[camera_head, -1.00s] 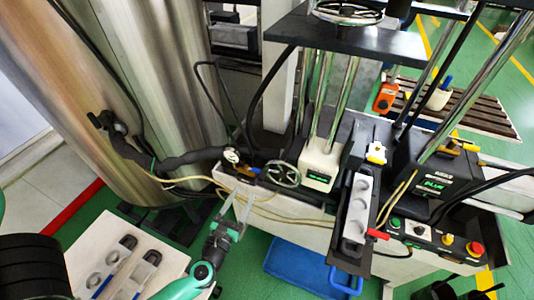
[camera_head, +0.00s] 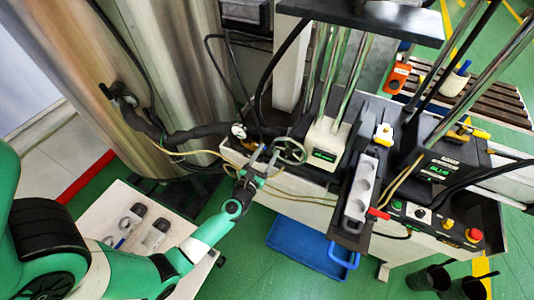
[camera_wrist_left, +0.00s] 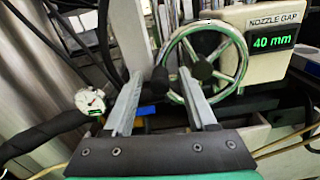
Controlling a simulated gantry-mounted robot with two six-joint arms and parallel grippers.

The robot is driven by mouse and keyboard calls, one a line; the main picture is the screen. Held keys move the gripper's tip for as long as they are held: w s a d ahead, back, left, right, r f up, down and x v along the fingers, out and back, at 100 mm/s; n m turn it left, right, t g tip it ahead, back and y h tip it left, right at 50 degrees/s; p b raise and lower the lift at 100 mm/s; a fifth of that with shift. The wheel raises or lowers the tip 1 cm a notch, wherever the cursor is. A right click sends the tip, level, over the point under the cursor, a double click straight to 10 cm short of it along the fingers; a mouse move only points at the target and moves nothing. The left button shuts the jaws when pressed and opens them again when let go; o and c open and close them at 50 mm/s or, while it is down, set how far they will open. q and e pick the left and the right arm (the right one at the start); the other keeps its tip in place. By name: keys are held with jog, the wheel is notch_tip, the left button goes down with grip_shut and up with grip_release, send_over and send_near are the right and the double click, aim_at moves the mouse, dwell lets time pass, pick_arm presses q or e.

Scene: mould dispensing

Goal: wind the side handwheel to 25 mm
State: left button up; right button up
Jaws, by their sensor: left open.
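The side handwheel (camera_head: 289,151) is a small spoked metal wheel on the machine's near left side. In the left wrist view the handwheel (camera_wrist_left: 238,66) has a dark hub and a black handle knob (camera_wrist_left: 160,78) at its left rim. My left gripper (camera_head: 263,161) is open just left of the wheel. In the left wrist view the black knob appears between the open fingers (camera_wrist_left: 160,80); I cannot tell whether they touch it. The nozzle gap display (camera_wrist_left: 273,41) beside the wheel reads 40 mm. My right gripper is not in view.
A dial gauge (camera_wrist_left: 91,101) and dark hose stand left of the wheel. A white mould tray (camera_head: 360,195) sits right on the machine. A blue tray (camera_head: 305,250) lies below on the floor. A pale board (camera_head: 112,200) with moulds is at lower left.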

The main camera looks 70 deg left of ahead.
pick_arm(q)
grip_shut()
dwell(1.4)
